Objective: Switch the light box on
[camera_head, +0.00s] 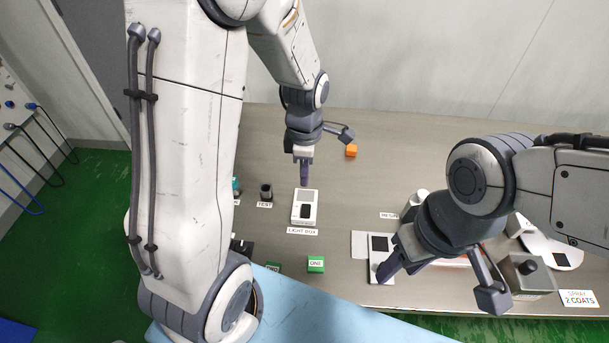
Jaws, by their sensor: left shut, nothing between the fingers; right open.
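The light box (296,215) is a small white unit with a pale panel and a dark switch-like part. It lies on the table behind a "LIGHT BOX" label (302,231). My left gripper (303,181) is shut and empty, pointing down at the far edge of the light box. I cannot tell whether its fingertips touch the box. No glow shows on the pale panel. My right gripper (384,272) is open, low over a white device with a dark screen (380,244) at the right, and partly hides it.
A dark cup (266,191) stands behind a "TEST" label. A grey box with a knob (527,275) stands at the right. My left arm hides the table's left part.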

